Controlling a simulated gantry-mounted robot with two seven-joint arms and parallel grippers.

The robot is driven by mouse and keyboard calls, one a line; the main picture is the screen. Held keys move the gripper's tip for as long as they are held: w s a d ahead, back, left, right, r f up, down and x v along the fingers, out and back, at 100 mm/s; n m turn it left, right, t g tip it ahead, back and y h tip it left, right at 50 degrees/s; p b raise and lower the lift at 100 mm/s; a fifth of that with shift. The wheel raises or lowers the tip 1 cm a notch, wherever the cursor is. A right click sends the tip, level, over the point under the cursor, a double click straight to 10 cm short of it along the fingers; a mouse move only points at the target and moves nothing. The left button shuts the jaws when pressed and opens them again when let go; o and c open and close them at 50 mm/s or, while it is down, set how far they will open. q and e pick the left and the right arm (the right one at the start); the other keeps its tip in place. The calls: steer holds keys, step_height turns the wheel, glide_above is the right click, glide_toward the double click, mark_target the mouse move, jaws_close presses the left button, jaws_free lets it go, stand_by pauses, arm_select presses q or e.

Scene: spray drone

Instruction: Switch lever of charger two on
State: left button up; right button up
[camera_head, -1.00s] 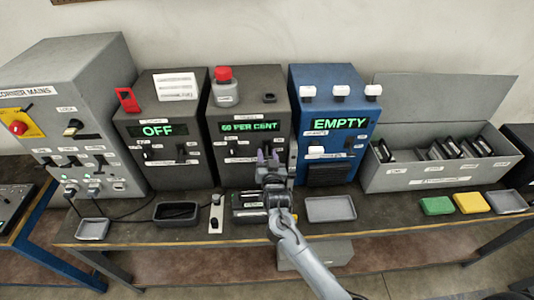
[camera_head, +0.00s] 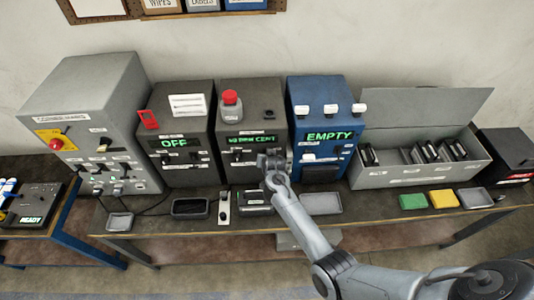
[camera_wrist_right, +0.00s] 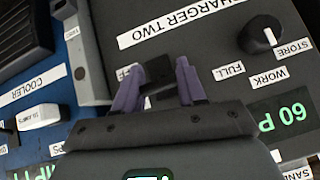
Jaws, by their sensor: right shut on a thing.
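Charger two (camera_head: 250,112) is a dark box in the middle of the bench, with a green display; its label, knob and part of the display (camera_wrist_right: 285,115) show in the right wrist view. Its lever (camera_wrist_right: 157,70) has a black handle and sits between the purple fingers of my right gripper (camera_wrist_right: 155,84), which is shut on it. A partly covered label beside the lever ends in "F". In the head view my right gripper (camera_head: 272,160) is against the lower right of charger two's front and hides the lever. My left gripper is not in view.
Another dark charger (camera_head: 172,115) reading OFF stands left of charger two. A blue cooler (camera_head: 325,100) reading EMPTY stands close on its right. A grey mains box (camera_head: 85,95) is at the far left. A black battery-like block (camera_head: 256,203) lies in front, beside a grey tray (camera_head: 322,204).

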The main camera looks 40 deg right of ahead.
steer(key=shift+w+r+g+y+p, duration=0.1)
steer(key=shift+r+g+y+p, duration=0.1)
steer(key=shift+g+y+p, duration=0.25)
steer(key=o, duration=1)
steer(key=shift+o, duration=0.2)
steer(key=shift+s+a+r, duration=0.1)
steer(key=shift+s+r, duration=0.25)
steer(key=shift+r, duration=0.05)
steer(key=v, duration=0.9)
steer(key=shift+s+a+r+p, duration=0.2)
steer(key=shift+s+r+p, duration=0.05)
steer(key=shift+p, duration=0.15)
